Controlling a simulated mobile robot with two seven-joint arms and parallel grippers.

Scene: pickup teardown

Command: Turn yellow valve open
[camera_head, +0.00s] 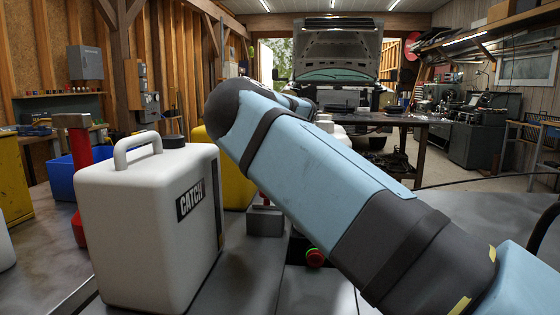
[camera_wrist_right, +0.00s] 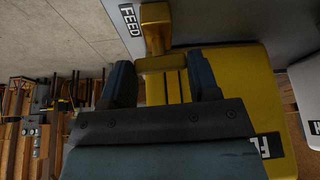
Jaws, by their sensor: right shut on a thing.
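The yellow valve (camera_wrist_right: 156,28) shows at the top of the right wrist view, beside a "FEED" label. Its yellow handle reaches down between the fingers of my right gripper (camera_wrist_right: 160,62). The right gripper is shut on this handle; the dark fingers stand on either side of it. In the head view my right arm crosses the middle and hides the valve and the right gripper. My left gripper is in neither view.
A white "CATCH" jug (camera_head: 150,235) stands on the bench at left, close to my arm. A yellow container (camera_head: 238,190) is behind it. A small red-green knob (camera_head: 315,258) sits below my arm.

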